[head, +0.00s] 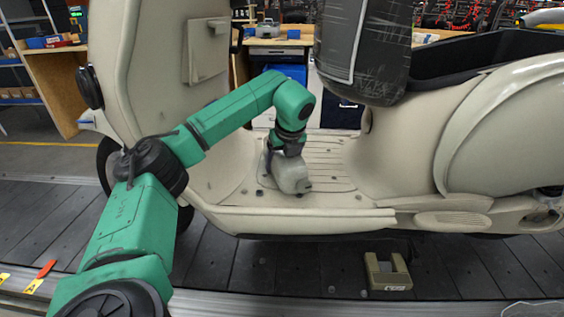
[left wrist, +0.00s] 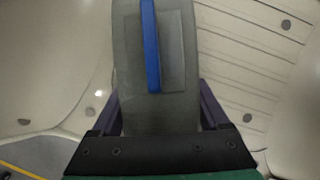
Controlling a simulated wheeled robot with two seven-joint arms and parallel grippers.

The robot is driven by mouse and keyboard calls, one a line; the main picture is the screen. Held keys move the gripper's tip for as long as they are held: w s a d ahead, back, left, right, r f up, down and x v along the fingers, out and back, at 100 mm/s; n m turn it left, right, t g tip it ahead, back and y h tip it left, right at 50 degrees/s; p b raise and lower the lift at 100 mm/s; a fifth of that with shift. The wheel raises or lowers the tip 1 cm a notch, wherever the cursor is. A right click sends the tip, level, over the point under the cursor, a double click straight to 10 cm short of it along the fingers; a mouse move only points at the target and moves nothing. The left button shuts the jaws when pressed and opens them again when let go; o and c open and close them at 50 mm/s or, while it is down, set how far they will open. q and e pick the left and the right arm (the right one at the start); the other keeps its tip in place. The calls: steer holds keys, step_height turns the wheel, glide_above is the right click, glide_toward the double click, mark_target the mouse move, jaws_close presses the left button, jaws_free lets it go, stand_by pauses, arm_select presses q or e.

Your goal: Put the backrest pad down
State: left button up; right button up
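My left arm reaches in from the left and bends down over the scooter's floorboard. Its gripper (left wrist: 158,92) points down, and its dark fingers show along both sides of a grey pad, which I take as the backrest pad (left wrist: 130,65). The pad has a blue strip along its face. In the head view it shows as a pale grey rounded block (head: 291,174) under my wrist, low over the floorboard (head: 332,160). The fingertips are hidden behind the pad. I cannot tell whether the pad touches the floorboard. My right gripper is not in view.
A dark scuffed seat-like part (head: 365,50) rises at the right beside an open black bin (head: 480,55). A beige U-shaped block (head: 388,284) lies on the conveyor slats (head: 300,265). The ridged floorboard's right part is clear.

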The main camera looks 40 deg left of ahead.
arm_select(q)
steer(key=shift+o, duration=1.2)
steer(key=shift+r, duration=0.15)
steer(key=p+v, duration=0.2)
steer(key=v, duration=0.9)
steer(key=shift+r, duration=0.2)
steer(key=shift+s+d+r+p, duration=0.1)
steer(key=shift+d+r+p, duration=0.05)
steer(key=shift+r+p, duration=0.15)
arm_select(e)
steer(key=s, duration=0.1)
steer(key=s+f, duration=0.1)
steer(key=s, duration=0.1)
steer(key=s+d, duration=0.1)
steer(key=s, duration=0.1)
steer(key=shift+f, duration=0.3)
arm_select(q)
steer(key=shift+f, duration=0.1)
